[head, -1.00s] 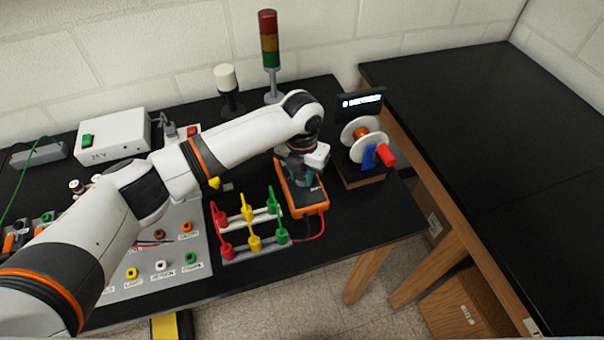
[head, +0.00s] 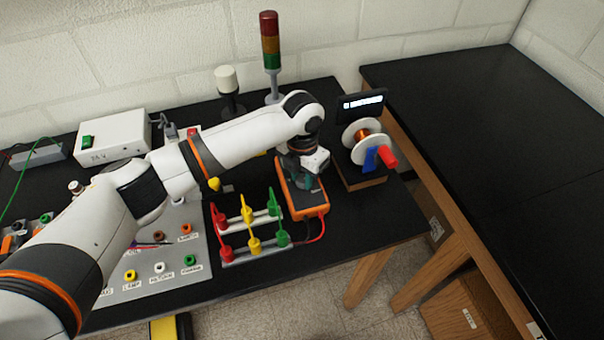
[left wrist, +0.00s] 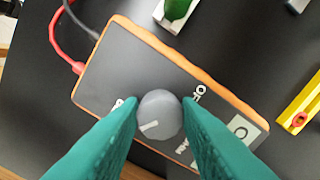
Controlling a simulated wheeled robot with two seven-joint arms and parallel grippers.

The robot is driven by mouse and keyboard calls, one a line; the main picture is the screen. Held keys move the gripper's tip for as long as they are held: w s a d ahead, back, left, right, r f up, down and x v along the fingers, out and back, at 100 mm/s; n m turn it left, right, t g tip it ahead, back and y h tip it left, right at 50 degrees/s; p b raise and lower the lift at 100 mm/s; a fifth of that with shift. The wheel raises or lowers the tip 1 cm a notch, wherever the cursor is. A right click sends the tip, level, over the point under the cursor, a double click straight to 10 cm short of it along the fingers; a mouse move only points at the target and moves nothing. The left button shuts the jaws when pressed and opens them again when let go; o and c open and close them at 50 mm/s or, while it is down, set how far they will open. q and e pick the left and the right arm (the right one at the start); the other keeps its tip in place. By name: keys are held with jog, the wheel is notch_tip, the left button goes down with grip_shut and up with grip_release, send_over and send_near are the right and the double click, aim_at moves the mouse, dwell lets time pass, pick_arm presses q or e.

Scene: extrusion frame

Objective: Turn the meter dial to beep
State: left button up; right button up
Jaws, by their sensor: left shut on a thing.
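The orange-edged meter (head: 312,203) lies on the black bench, and its dark face fills the middle of the left wrist view (left wrist: 135,60). Its round grey dial (left wrist: 158,112) has a white pointer mark aimed toward the lower left of that view. My left gripper (left wrist: 160,115) is shut on the dial, with one teal fingertip on each side of it. In the head view my left gripper (head: 303,175) is over the upper part of the meter and hides the dial. The labels around the dial are partly covered by the fingers. My right gripper is not in view.
A rack of red, yellow and green plugs (head: 250,228) stands close left of the meter. A wire spool (head: 362,140) on a wooden block is to the right, with a small lit display (head: 362,105) behind it. A stack light (head: 271,60) stands at the back.

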aim_at(303, 179)
pick_arm(q)
jog(key=o, duration=1)
jog(key=shift+r+b, duration=1.65)
jog(key=shift+r, duration=4.45)
jog(key=shift+f, duration=0.1)
